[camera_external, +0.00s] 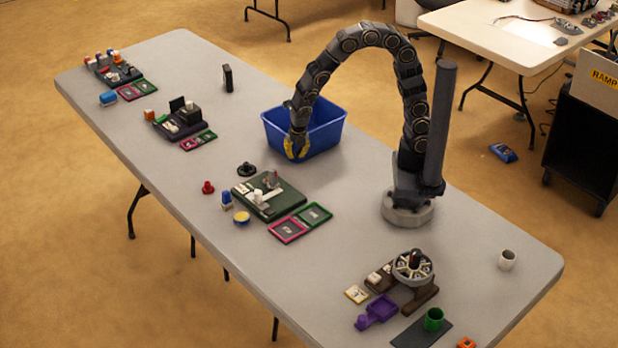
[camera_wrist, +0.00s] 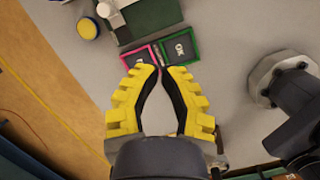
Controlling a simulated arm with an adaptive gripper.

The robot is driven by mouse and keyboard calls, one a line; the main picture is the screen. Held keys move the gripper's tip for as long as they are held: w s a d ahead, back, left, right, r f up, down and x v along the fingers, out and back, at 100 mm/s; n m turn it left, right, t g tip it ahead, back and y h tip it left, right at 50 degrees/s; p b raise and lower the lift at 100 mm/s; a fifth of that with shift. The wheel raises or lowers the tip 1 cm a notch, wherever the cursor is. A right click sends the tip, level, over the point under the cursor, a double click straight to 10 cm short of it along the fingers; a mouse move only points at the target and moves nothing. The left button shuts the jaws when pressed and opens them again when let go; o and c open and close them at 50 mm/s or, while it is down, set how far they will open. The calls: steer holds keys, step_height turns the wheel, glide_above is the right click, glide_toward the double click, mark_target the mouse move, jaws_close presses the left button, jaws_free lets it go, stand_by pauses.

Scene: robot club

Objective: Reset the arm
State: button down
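My gripper (camera_external: 296,156) has yellow fingers with dark inner pads. In the external view it hangs pointing down at the front side of the blue bin (camera_external: 330,136), above the table (camera_external: 165,85). My arm arches up from its base and down to it. In the wrist view the gripper (camera_wrist: 157,72) shows its two fingertips drawn in close together at the front, with nothing seen held between them. Beyond the tips lie a pink-framed tile (camera_wrist: 138,62) and a green-framed tile (camera_wrist: 180,49).
A green board (camera_external: 285,198) with small parts stands in front of the bin. More boards (camera_external: 182,128) are toward the far left. A wheel device (camera_external: 413,266), purple tray (camera_external: 380,309), green cup (camera_external: 433,319) and white cup (camera_external: 507,260) are at the near end.

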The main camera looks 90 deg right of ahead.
steer(key=s+d+r+m+g+y, duration=0.1)
steer(key=s+r+m, duration=0.4)
steer(key=s+m, duration=0.5)
steer(key=s+d+r+m+g+y, duration=0.1)
steer(key=s+r+m, duration=0.4)
steer(key=s+m, duration=0.6)
steer(key=shift+s+d+g, duration=0.5)
steer(key=shift+s+d, duration=0.05)
steer(key=shift+s, duration=0.1)
